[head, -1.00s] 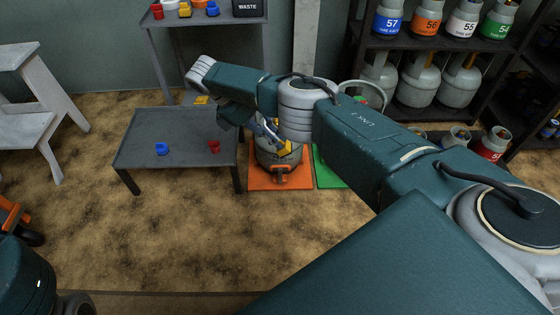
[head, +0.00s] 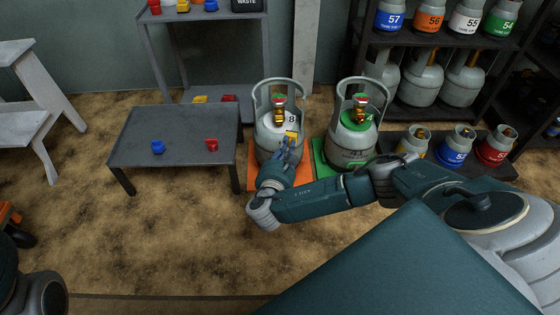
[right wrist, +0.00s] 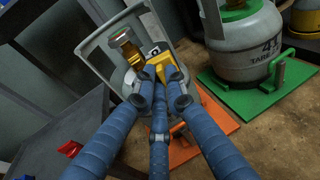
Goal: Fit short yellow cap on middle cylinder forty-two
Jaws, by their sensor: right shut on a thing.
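A short yellow cap (right wrist: 166,68) is held between the fingers of my right gripper (right wrist: 160,80). In the head view the cap (head: 291,136) and the right gripper (head: 287,150) are in front of a grey cylinder (head: 267,132) standing on an orange mat (head: 254,176). The cylinder's white label is partly covered and shows an 8. Its brass valve with a red top (right wrist: 122,42) is just left of the cap in the right wrist view. I cannot tell whether the cap touches the cylinder. No number forty-two is readable. My left gripper is out of view.
A second grey cylinder (head: 350,143) with a green collar stands on a green mat (head: 322,172) to the right. A low dark table (head: 180,125) holds a blue cap (head: 158,147) and a red cap (head: 212,145). Shelves (head: 345,55) with numbered cylinders stand at right.

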